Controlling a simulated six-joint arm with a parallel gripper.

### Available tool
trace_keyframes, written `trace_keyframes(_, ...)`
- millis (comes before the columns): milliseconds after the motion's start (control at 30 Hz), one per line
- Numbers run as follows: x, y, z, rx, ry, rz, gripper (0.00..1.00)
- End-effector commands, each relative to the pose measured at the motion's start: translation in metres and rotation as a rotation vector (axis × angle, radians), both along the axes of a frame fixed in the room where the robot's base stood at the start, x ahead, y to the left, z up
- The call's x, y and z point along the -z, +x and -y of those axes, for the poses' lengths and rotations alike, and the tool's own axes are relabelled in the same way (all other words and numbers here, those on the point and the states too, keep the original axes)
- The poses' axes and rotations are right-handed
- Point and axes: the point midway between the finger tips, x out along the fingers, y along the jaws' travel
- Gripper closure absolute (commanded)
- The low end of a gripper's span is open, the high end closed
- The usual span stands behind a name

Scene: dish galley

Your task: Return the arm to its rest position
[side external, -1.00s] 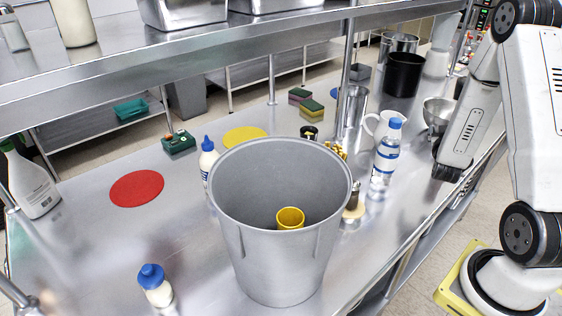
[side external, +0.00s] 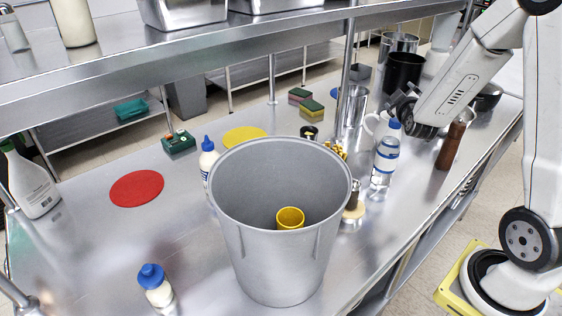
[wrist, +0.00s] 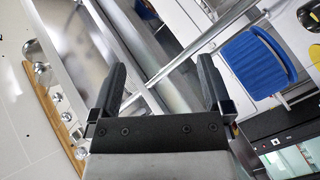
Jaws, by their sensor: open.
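My gripper (wrist: 161,78) shows in the wrist view with its two black fingers wide apart and nothing between them. In the side view my arm comes in from the upper right, and its dark wrist end is raised over the right part of the steel counter (side external: 100,250), behind the clear bottle with a blue cap (side external: 386,155). The fingers cannot be made out clearly there.
A large grey bucket (side external: 250,235) with a yellow cup (side external: 290,217) inside stands in front. A brown mill (side external: 451,146) and dark canister (side external: 403,73) stand near my arm. A steel shelf (side external: 200,65) spans above. A blue seat (wrist: 254,63) shows in the wrist view.

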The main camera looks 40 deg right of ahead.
Motion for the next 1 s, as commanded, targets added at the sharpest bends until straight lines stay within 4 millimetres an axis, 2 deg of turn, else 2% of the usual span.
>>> trace_keyframes(233, 0.025, 0.018, -0.064, -0.155, 0.287, -0.054, 0.0)
trace_keyframes(467, 0.052, 0.013, -0.132, -0.248, 0.572, -0.173, 0.0)
trace_keyframes(667, 0.071, -0.008, -0.187, -0.266, 0.785, -0.322, 0.0)
trace_keyframes(800, 0.082, -0.032, -0.22, -0.243, 0.906, -0.442, 0.0)
trace_keyframes(1000, 0.092, -0.073, -0.255, -0.163, 1.026, -0.617, 0.0)
